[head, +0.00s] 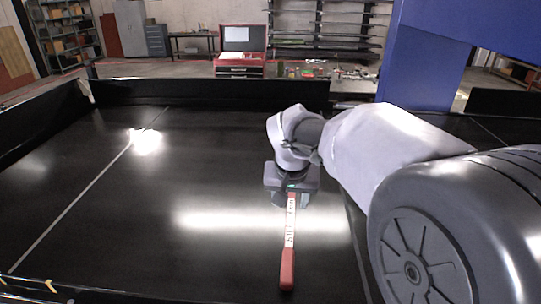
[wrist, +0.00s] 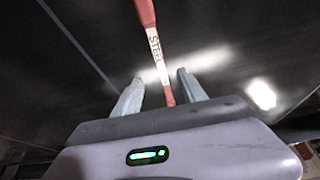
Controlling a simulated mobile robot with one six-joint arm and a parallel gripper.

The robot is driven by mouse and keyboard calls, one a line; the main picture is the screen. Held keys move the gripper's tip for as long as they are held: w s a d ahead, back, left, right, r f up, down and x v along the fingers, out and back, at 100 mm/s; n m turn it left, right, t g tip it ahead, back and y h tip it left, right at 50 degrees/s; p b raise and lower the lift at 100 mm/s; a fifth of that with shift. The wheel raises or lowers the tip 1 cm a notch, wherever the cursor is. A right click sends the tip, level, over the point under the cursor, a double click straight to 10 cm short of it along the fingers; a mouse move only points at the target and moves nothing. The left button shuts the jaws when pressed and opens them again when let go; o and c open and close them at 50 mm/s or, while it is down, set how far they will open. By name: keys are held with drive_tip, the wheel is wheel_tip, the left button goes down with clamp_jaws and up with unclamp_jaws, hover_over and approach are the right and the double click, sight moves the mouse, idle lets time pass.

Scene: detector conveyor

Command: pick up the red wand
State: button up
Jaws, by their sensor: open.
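The red wand (head: 288,262) lies on the black conveyor belt (head: 120,230), pointing toward the camera, with a white lettered label along its middle. My gripper (head: 290,202) is over its far end in the head view. In the wrist view the wand (wrist: 147,12) runs from the top down between the two fingers of my gripper (wrist: 155,82). The fingers are open, one on each side of the wand, with a gap to each. The wand's far end is hidden behind the gripper body. I cannot tell how high the fingers are above the belt.
A black side wall (head: 210,91) borders the belt at the back. A blue frame (head: 420,62) stands at the right. Behind are a red tool chest (head: 240,62) and a cluttered bench. The belt left of the wand is clear, with a pale line (head: 80,195) along it.

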drive_tip(key=w+a, duration=0.1)
approach(290, 227)
drive_tip(key=x, duration=0.8)
drive_tip(key=shift+f, duration=0.25)
drive_tip(key=shift+s+r, duration=0.15)
drive_tip(key=shift+c, duration=0.7)
clamp_jaws()
